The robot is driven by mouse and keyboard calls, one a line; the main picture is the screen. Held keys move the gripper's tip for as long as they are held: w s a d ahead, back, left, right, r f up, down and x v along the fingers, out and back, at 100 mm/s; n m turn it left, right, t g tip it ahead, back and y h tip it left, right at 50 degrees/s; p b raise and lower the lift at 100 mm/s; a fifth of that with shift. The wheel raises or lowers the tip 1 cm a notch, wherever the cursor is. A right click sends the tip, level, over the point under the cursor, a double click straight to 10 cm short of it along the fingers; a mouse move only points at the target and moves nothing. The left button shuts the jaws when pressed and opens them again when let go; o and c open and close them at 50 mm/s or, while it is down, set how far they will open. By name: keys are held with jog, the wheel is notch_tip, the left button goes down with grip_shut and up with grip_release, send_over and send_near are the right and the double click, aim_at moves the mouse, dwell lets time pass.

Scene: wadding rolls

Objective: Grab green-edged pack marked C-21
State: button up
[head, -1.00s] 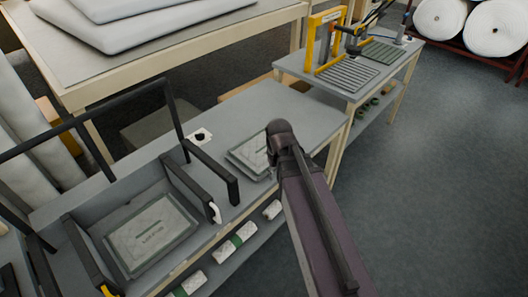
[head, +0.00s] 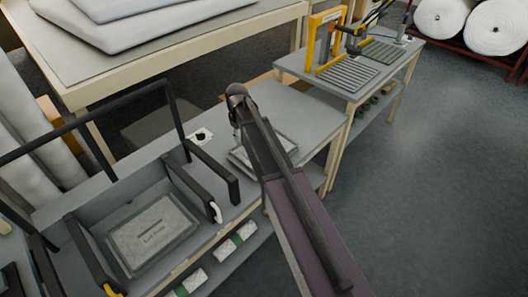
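A flat grey-white pack with a greenish edge (head: 289,141) lies on the grey bench, partly hidden behind my arm. A second pale pack with a green-grey border (head: 152,232) lies flat inside the black-framed machine at the left. Both have dark print on top, too small to read, so I cannot tell which is marked C-21. My arm reaches up from the lower right across the bench pack, with its end joint left of and above that pack. My gripper's fingers do not show.
Black bars of the machine (head: 212,170) stand left of the bench pack. A yellow-framed press (head: 325,45) stands on the far table. The floor at the right is clear.

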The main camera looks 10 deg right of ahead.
jog(key=shift+f, duration=0.2)
jog(key=b, duration=0.9)
send_over(243, 162)
notch_tip(243, 162, down, 8)
jog(key=shift+a+f, duration=0.1)
jog(key=shift+f, duration=0.1)
dwell(0.4)
jog(key=shift+f+b, duration=2.4)
jog(key=shift+f, duration=0.15)
grip_shut()
